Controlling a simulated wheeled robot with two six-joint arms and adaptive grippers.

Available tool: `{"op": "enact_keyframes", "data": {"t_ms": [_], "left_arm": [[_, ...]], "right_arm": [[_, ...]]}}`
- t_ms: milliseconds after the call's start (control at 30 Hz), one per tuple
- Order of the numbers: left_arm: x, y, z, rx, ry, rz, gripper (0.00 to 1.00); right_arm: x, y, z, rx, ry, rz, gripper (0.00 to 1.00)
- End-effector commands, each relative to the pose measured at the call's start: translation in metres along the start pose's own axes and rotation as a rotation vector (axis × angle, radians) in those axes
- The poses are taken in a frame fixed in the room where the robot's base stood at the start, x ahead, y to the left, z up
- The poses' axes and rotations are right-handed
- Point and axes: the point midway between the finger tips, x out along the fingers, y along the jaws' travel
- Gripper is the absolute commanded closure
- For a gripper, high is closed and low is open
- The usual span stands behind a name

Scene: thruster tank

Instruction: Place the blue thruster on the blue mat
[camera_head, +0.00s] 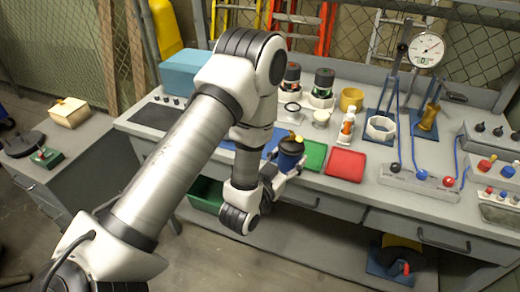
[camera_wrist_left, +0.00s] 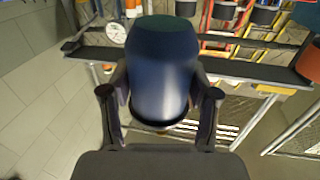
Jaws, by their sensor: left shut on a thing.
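The blue thruster (camera_head: 289,154), a blue body with a dark top, is in my left gripper (camera_head: 272,176) near the front of the bench. In the left wrist view the thruster (camera_wrist_left: 161,75) stands between the two fingers of the gripper (camera_wrist_left: 160,100), which are shut on its sides. The blue mat (camera_head: 273,141) lies on the bench just behind the thruster, largely hidden by my left arm and the thruster. The thruster appears raised, but its exact height over the bench is unclear. My right gripper is not in view.
A green mat (camera_head: 314,156) and a red mat (camera_head: 346,164) lie to the right. Two dark thrusters (camera_head: 292,74) (camera_head: 323,82) stand at the back. A blue box (camera_head: 183,70) is behind my arm.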

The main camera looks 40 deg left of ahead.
Motion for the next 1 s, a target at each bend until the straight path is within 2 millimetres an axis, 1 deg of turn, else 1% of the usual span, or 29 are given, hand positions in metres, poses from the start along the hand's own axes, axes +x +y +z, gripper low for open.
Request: {"op": "enact_keyframes", "data": {"t_ms": [33,100,167,267,300,433,600,633,700,900,1000], "left_arm": [[-0.012,-0.01,0.012,-0.015,0.002,-0.013,0.9],[-0.023,-0.017,0.007,-0.027,0.008,-0.014,0.9],[-0.025,-0.02,0.006,-0.031,0.013,-0.014,0.9],[-0.017,-0.025,0.009,-0.03,0.018,-0.018,0.9],[-0.014,-0.028,0.011,-0.031,0.019,-0.018,0.9],[-0.006,-0.035,0.012,-0.033,0.019,-0.011,0.9],[0.015,-0.052,0.013,-0.033,0.021,-0.011,0.9],[0.021,-0.057,0.004,-0.031,0.016,-0.012,0.9],[0.036,-0.07,0.003,-0.031,0.013,-0.014,0.9],[0.079,-0.104,0.009,-0.026,0.012,-0.012,0.9],[0.093,-0.115,0.012,-0.026,0.011,-0.01,0.9]], "right_arm": [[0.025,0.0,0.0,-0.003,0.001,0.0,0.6],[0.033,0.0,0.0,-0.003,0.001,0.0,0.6],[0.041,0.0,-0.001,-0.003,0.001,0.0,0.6],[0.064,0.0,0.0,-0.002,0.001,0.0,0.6],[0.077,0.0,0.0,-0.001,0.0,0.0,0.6],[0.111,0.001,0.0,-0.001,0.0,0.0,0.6],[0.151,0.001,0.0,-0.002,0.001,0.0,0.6],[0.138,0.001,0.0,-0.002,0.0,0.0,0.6],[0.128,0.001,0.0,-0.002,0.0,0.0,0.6],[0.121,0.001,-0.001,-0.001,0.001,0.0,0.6],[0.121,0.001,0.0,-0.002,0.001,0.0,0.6]]}}
